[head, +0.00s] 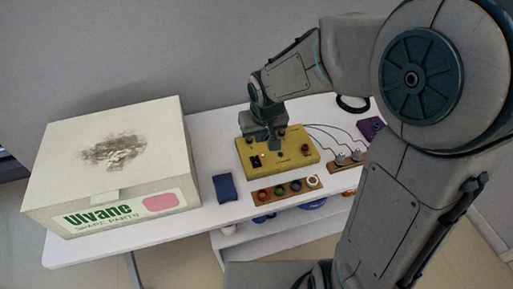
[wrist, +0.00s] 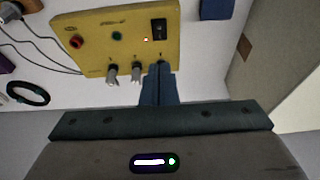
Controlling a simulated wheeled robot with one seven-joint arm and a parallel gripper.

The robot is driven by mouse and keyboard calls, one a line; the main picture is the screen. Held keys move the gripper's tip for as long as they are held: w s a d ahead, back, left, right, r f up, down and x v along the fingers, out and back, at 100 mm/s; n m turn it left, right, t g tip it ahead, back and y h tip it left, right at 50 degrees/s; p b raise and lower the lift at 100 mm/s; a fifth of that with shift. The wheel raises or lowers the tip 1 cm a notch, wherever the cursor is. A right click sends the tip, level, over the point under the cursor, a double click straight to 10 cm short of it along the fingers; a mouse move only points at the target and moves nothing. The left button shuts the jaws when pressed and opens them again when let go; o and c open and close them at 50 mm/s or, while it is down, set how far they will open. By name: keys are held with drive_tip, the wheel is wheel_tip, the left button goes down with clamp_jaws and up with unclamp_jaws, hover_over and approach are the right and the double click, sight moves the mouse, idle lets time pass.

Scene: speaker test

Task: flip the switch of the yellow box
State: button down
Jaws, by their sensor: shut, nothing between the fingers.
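The yellow box (head: 308,153) lies on the white table. In the wrist view the yellow box (wrist: 95,30) fills the top. It carries a black switch (wrist: 159,30), a lit red lamp (wrist: 146,40), a red socket, a green socket and two grey posts (wrist: 124,72) at one edge. In the head view the black switch (head: 255,161) is at the box's front left. My gripper (wrist: 160,67) is shut and empty, pointing down at the post edge, beside the posts and apart from the switch. It hides part of that edge; contact with the box cannot be told.
A large carton (head: 110,155) stands at the left, a dark blue block (head: 225,188) beside it. A wooden strip with several coloured rings (head: 288,188) lies in front. Cables run to a small wooden terminal block (head: 347,161) at right. A purple object (head: 371,127) and black ring (head: 352,104) lie behind.

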idle(0.3)
drive_tip(key=b, duration=0.2)
approach(256, 162)
drive_tip(key=x, duration=0.5)
drive_tip(key=shift+w+f, duration=0.15)
drive_tip(key=shift+f, duration=0.6)
drive_tip(key=shift+b, duration=0.35)
drive_tip(key=shift+f+b, duration=0.4)
drive_tip(key=shift+b, duration=0.45)
drive_tip(key=shift+r+t, duration=0.2)
drive_tip(key=shift+t, duration=0.1)
drive_tip(key=shift+w+a+r, duration=0.2)
drive_tip(key=shift+w+r, duration=0.15)
drive_tip(key=shift+w, duration=0.3)
